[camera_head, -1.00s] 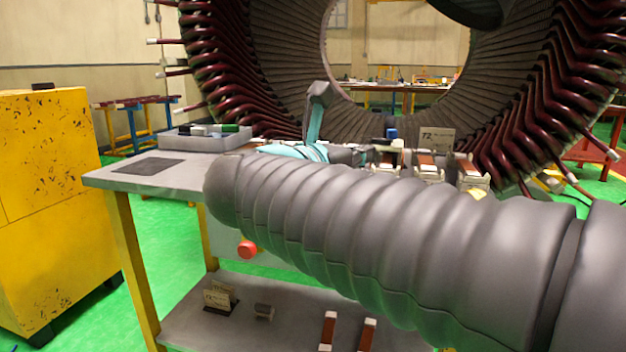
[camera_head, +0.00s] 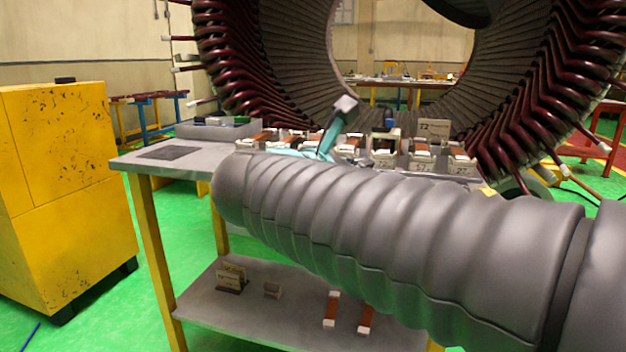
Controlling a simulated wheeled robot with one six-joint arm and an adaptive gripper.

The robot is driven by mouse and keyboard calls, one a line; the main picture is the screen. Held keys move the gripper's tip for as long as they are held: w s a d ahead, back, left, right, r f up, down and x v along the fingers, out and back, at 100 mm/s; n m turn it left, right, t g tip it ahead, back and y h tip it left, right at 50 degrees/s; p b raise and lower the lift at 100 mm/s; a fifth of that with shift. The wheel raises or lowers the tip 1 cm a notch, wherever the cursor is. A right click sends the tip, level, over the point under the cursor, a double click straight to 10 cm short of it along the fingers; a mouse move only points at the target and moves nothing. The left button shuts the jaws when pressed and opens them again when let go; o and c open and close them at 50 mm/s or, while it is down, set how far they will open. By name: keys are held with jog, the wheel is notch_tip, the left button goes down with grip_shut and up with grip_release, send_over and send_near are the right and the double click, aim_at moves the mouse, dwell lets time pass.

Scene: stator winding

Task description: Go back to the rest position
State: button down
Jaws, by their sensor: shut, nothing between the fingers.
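My own grey ribbed arm sleeve fills the lower right and middle of the head view. Beyond its far end, a teal link of my arm with a grey end piece rises above the table. My gripper (camera_head: 358,158) shows small and partly hidden there, low over the back of the workbench. It is shut with nothing held; its fingers are hard to make out. The grey workbench (camera_head: 140,162) has parts with reddish-brown bars and white ends (camera_head: 421,150) along its back. A sign marked T2 (camera_head: 434,128) stands behind them.
The large stator (camera_head: 235,65) with dark red coil ends stands behind the bench. A grey tray (camera_head: 247,131) is at the bench's back left. The lower shelf (camera_head: 205,297) holds a small sign and two brown bars. A yellow cabinet (camera_head: 65,190) stands left, with clear green floor between.

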jog(key=s+f+m+g+y, duration=0.3)
jog(key=f+m, duration=0.2)
jog(key=f, duration=0.4)
jog(key=s+f+m+g+y, duration=0.3)
jog(key=s+f+m, duration=0.15)
jog(key=f, duration=0.55)
jog(key=s+d+f+m+y, duration=0.2)
jog(key=s+d+f+m, duration=0.2)
jog(key=s+m, duration=0.2)
jog(key=s+d+f+m+g+y, duration=0.1)
jog(key=s+d+f+m, duration=0.3)
jog(key=m, duration=0.5)
jog(key=shift+s+d+y, duration=0.25)
jog(key=shift+s+y, duration=0.25)
jog(key=shift+s, duration=0.55)
